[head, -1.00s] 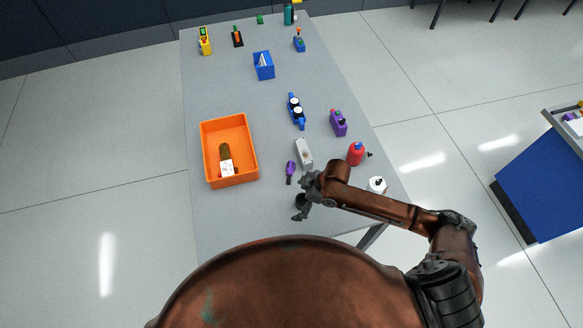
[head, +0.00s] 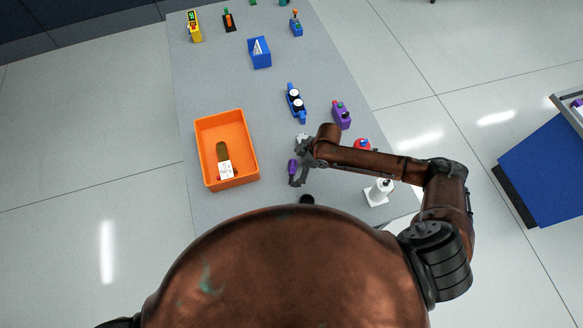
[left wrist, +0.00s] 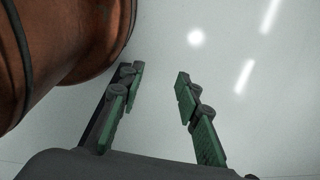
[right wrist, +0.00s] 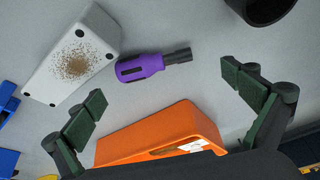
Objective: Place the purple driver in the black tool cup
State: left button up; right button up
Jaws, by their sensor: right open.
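The purple driver (head: 292,167) lies on the grey table, right of the orange bin. In the right wrist view the driver (right wrist: 140,67), with a purple handle and dark tip, lies beyond and between the fingertips. My right gripper (head: 298,172) is open and empty above the driver, partly covering it in the head view. The black tool cup (head: 307,199) stands near the table's front edge, partly hidden by my body. The cup (right wrist: 262,10) also shows at the top right of the right wrist view. My left gripper (left wrist: 158,76) is open and empty over bare floor.
The orange bin (head: 255,158) holds a brown-and-white item. A speckled white box (right wrist: 72,60) lies close to the driver.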

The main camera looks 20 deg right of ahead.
aim_at(292, 170)
jog(key=shift+w+a+f, duration=0.15)
jog(key=shift+w+f, duration=0.15)
jog(key=shift+f, duration=0.35)
jog(key=shift+w+a+f, duration=0.15)
jog(key=shift+w+f, duration=0.1)
jog(key=shift+f, duration=0.35)
jog(key=shift+x, duration=0.95)
jog(key=c, duration=1.4)
pick_arm(q)
jog(key=shift+w+r, duration=0.3)
jog(key=shift+w, duration=0.35)
pick_arm(e)
jog(key=shift+r, duration=0.1)
